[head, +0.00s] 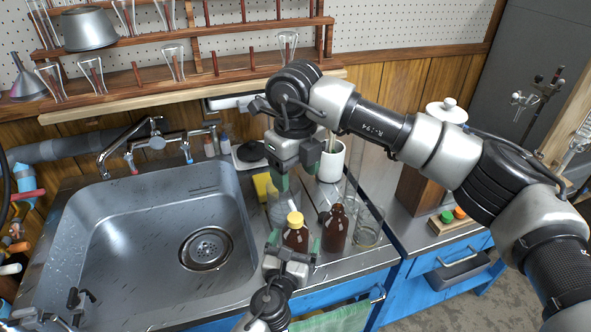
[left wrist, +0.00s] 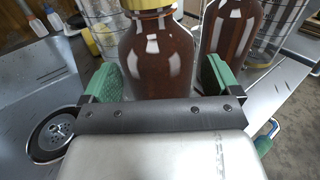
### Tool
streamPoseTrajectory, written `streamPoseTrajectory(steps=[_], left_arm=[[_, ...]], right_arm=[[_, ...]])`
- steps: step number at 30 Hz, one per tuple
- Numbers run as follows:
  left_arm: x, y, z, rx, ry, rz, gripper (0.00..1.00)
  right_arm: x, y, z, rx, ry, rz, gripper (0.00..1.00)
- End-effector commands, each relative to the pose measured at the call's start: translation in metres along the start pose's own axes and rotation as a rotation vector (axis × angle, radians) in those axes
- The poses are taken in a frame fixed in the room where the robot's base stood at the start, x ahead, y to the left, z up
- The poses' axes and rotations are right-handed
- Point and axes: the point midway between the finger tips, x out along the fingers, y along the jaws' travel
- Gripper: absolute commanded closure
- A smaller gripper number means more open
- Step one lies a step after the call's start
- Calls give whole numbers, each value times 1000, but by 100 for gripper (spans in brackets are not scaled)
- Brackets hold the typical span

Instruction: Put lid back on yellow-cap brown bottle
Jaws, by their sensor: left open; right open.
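The brown bottle with a yellow cap (head: 295,237) stands upright on the counter right of the sink. Its yellow cap (head: 295,219) sits at the top of the bottle; whether it is screwed down I cannot tell. In the left wrist view the brown bottle (left wrist: 158,62) fills the space between my green fingertips, with the yellow cap (left wrist: 148,4) cut off at the top edge. My left gripper (head: 292,246) is open, with its fingers on either side of the bottle. My right gripper (head: 296,178) is open and empty, pointing down above and behind the bottle.
A second brown bottle (head: 336,229) stands close on the right, with glass vessels (head: 368,229) beside it. The sink (head: 75,235) lies left. A yellow sponge (head: 262,186) and a white pot (head: 331,164) are behind. A wooden glassware rack (head: 150,77) hangs above.

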Motion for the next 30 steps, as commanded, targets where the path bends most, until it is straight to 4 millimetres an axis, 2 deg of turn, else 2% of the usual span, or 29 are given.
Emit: streamPoseTrajectory(steps=[9, 15, 21, 30], left_arm=[[-63, 0, -2, 1, 4, -1, 9], [-92, 0, -2, 2, 3, 0, 9], [-101, 0, 0, 1, 1, -1, 9], [-100, 0, 0, 1, 1, -1, 9]], right_arm=[[-2, 0, 0, 0, 0, 0, 36], [0, 0, 0, 0, 0, 0, 36], [0, 0, 0, 0, 0, 0, 36], [0, 0, 0, 0, 0, 0, 36]])
